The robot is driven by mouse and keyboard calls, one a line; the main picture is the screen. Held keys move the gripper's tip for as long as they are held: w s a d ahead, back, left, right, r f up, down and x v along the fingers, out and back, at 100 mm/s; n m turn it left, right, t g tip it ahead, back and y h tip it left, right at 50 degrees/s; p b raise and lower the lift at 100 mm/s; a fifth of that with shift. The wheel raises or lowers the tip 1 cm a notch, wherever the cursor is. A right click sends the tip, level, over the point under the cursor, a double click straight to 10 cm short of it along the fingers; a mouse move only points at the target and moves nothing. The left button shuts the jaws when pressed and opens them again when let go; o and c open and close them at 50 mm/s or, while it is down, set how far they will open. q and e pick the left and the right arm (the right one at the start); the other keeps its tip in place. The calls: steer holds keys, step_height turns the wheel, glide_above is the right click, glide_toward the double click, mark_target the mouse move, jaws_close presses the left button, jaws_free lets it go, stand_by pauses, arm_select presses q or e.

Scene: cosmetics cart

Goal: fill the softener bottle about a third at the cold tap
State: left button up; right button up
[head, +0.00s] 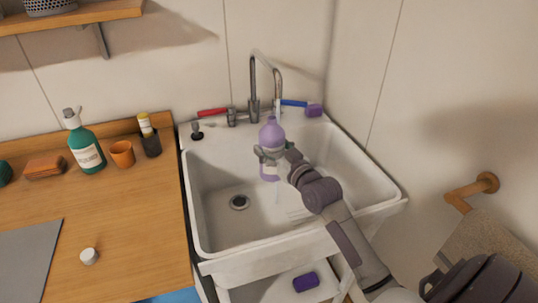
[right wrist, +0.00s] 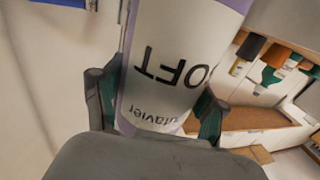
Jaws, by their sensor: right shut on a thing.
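The lilac softener bottle (head: 271,132) is upright over the sink, its mouth at or near the foot of the tap spout (head: 278,85). My right gripper (head: 272,155) is shut around its body. In the right wrist view, the gripper's fingers (right wrist: 156,108) flank the bottle's white label (right wrist: 172,65), whose lettering is upside down. The cold tap's blue handle (head: 293,103) is at the back right of the sink. A faint pale streak shows below the bottle; I cannot tell if it is running water. The level inside the bottle is not visible. My left gripper is out of view.
The white sink (head: 220,255) has a drain (head: 239,202). The red tap handle (head: 212,112) is at the back left. A small white cap (head: 89,256) lies on the wooden counter, left. A green bottle (head: 87,150) and orange cup (head: 122,154) stand behind it.

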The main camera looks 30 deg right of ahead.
steer(key=shift+d, duration=0.1)
stand_by(0.4)
steer(key=w+d, duration=0.1)
steer(key=w+d+b, duration=0.1)
steer(key=d, duration=0.1)
steer(key=shift+w+d, duration=0.15)
steer(key=shift+w, duration=0.1)
stand_by(1.8)
